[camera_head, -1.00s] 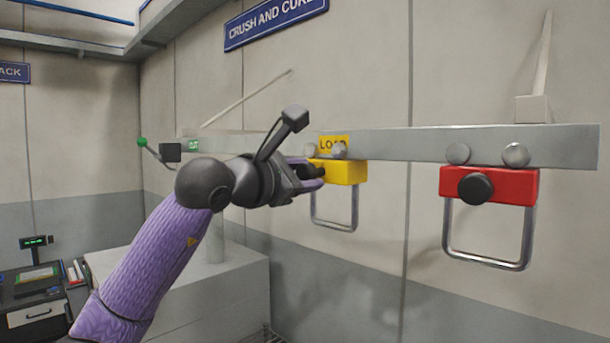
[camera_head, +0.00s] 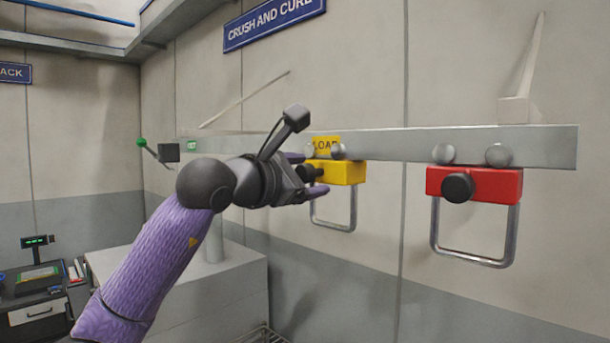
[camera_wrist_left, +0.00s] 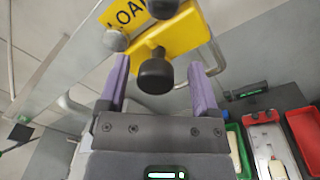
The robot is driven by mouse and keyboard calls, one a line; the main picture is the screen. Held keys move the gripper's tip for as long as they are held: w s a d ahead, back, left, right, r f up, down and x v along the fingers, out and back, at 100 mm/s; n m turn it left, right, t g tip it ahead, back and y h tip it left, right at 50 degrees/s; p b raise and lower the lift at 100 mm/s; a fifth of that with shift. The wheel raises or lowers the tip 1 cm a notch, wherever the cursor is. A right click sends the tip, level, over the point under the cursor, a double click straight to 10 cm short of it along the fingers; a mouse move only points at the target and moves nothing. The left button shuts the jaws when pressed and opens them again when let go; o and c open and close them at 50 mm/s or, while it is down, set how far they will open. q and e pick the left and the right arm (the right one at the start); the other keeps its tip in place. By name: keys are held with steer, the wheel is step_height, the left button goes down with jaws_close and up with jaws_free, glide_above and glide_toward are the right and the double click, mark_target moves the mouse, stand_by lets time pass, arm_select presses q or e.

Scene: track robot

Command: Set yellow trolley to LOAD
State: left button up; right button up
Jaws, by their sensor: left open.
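The yellow trolley (camera_head: 345,172) hangs by rollers on the grey rail (camera_head: 400,146), with a metal loop handle below. The yellow LOAD plate (camera_head: 325,145) is on the rail directly above it, partly behind its rollers. My left gripper (camera_head: 308,174) is open at the trolley's black knob, one finger above it and one below in the head view. In the left wrist view the knob (camera_wrist_left: 155,74) lies between the spread purple fingertips, with a visible gap on each side. The yellow body (camera_wrist_left: 170,35) is just beyond. My right gripper is not in view.
A red trolley (camera_head: 475,184) with a black knob hangs farther right on the rail. A green-tipped lever (camera_head: 142,143) and green label (camera_head: 191,146) are left. A grey block (camera_head: 230,285) stands below my arm. Green, grey and red trays (camera_wrist_left: 305,135) show in the wrist view.

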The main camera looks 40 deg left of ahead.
arm_select(q)
steer(key=shift+s+a, duration=0.1)
steer(key=s+b, duration=0.4)
steer(key=s, duration=0.5)
steer(key=shift+s+a, duration=0.25)
steer(key=shift+s, duration=0.1)
